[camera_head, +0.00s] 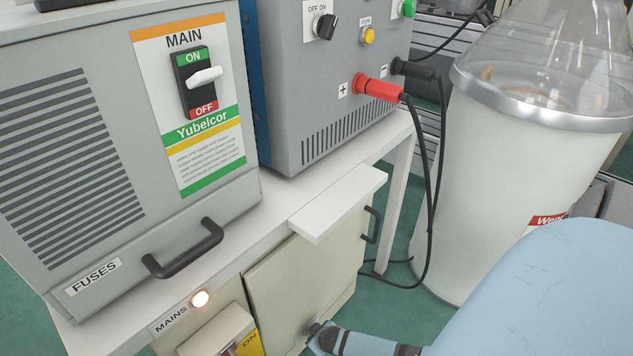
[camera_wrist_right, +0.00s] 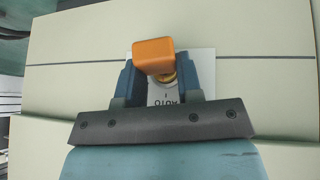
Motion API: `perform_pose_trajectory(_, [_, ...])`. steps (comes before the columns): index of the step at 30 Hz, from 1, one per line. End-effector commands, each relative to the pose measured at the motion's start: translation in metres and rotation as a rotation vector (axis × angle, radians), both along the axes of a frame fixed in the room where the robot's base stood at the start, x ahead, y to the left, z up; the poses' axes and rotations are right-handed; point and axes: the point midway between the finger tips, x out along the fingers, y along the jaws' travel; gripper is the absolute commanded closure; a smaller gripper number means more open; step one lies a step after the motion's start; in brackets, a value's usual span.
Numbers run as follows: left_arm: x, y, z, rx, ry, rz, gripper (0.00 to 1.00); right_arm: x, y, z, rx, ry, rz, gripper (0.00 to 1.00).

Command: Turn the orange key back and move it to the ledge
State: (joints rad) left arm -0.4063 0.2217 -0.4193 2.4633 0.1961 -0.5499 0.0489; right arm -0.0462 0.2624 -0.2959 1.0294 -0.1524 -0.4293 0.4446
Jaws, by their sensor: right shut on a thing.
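The orange key (camera_wrist_right: 153,55) shows in the right wrist view, between the two blue fingers of my right gripper (camera_wrist_right: 155,76), which is shut on it. A brass lock (camera_wrist_right: 168,77) shows just below the key head, on a white label plate (camera_wrist_right: 163,97) with upside-down lettering like "AUTO". Whether the key is still seated in the lock cannot be told. The white ledge (camera_head: 338,205) juts out above the beige cabinet door in the head view and looks bare. In the head view my right arm enters from the lower right toward the cabinet's lower part; the key is hidden there. My left gripper is not in view.
The grey main switch box (camera_head: 70,150) and the welder unit (camera_head: 320,100) with a red plug (camera_head: 378,88) stand on the bench. Black cables hang to the right, in front of a large white vessel (camera_head: 510,180).

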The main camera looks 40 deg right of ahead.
Motion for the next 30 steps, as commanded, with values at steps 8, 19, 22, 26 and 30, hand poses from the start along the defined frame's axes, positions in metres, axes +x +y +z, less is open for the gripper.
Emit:
perform_pose_trajectory(8, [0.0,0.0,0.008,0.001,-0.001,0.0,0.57,-0.015,-0.002,0.001,0.0,0.002,-0.002,1.0])
perform_pose_trajectory(19, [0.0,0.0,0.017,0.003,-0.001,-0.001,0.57,-0.042,-0.003,0.001,0.001,0.0,-0.001,1.0])
perform_pose_trajectory(22, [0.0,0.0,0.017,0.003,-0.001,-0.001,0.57,-0.043,-0.004,0.0,0.0,-0.001,0.0,1.0])
perform_pose_trajectory(26, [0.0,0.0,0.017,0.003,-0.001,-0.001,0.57,-0.043,-0.004,0.0,0.0,-0.001,0.0,1.0])
perform_pose_trajectory(30, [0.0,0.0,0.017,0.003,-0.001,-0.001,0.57,-0.043,-0.004,0.0,0.0,-0.001,0.0,1.0])
